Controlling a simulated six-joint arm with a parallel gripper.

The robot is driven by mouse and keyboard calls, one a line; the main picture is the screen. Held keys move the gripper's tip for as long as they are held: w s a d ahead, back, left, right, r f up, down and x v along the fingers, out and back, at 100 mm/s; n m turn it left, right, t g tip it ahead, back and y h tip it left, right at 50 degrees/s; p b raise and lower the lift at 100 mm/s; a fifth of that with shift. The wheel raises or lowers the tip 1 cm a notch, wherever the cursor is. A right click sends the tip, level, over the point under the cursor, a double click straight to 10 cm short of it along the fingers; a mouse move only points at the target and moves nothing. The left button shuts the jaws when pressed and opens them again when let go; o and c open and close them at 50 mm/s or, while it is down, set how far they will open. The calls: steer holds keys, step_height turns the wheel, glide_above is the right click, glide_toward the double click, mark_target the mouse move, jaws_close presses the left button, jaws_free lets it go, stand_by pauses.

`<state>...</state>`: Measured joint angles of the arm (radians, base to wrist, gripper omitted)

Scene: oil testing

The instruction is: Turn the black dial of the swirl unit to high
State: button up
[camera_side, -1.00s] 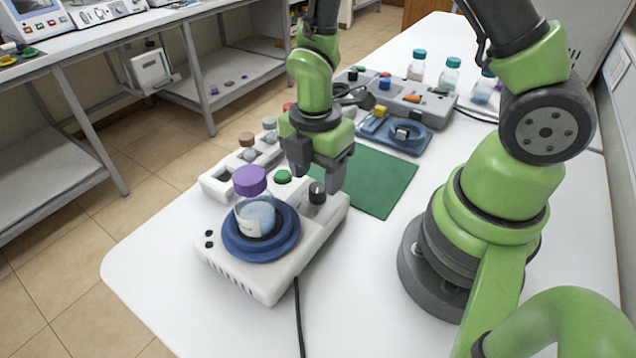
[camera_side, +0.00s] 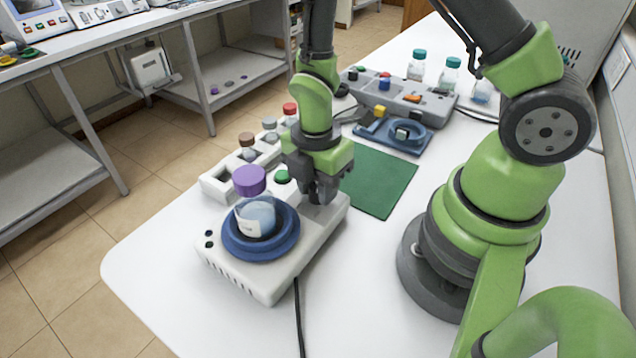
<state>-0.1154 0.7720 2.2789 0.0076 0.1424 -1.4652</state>
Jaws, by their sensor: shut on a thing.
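The swirl unit (camera_side: 277,277) is a white box on the front left of the table. A blue round platform (camera_side: 240,247) on its top holds a bottle (camera_side: 257,214) with a purple cap (camera_side: 249,180). My gripper (camera_side: 318,197) points straight down at the unit's far right corner. It is shut on the black dial, which the fingers hide. The dial's setting cannot be seen.
A white rack (camera_side: 222,186) with several capped vials stands just behind the unit. A green mat (camera_side: 385,182) lies to the right of my gripper. A grey-white device (camera_side: 405,98), a blue holder (camera_side: 407,140) and teal-capped bottles (camera_side: 449,77) stand farther back. A black cable (camera_side: 299,320) runs off the unit's front.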

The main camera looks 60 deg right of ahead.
steer(key=m, duration=0.7)
steer(key=shift+m, duration=0.3)
steer(key=m, duration=0.3)
steer(key=shift+s+m, duration=0.1)
steer(key=shift+m, duration=0.2)
steer(key=m, duration=0.3)
steer(key=shift+m, duration=0.3)
steer(key=m, duration=0.4)
steer(key=shift+a+m+t, duration=0.1)
steer(key=shift+m+t, duration=0.2)
steer(key=shift+m, duration=2.2)
steer(key=o, duration=0.9)
